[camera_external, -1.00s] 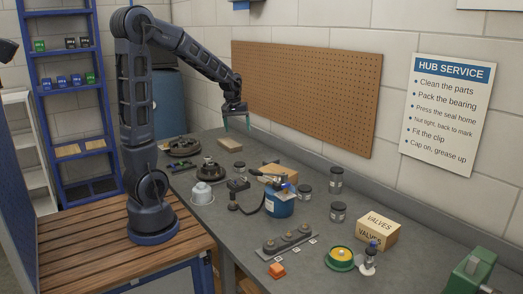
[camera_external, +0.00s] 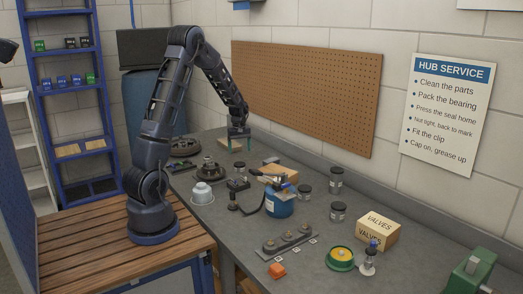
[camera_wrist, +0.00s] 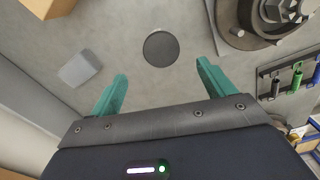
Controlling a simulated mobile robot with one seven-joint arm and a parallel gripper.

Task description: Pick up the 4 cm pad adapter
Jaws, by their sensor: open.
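A flat, dark grey round disc (camera_wrist: 160,47), which looks like the pad adapter, lies on the grey bench in the wrist view. It also shows as a small dark disc in the external view (camera_external: 238,165). My gripper (camera_wrist: 161,72) is open and empty, with its two teal fingers apart. In the wrist view the disc appears just beyond the fingertips, between their lines. In the external view my gripper (camera_external: 240,149) hangs above the bench, behind the disc. I cannot tell its exact height.
A metal hub (camera_wrist: 285,15) stands right of the disc, with a tool rack (camera_wrist: 290,78) farther right. A light grey block (camera_wrist: 79,69) lies left, and a cardboard box (camera_wrist: 46,6) is at upper left. The bench around the disc is clear.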

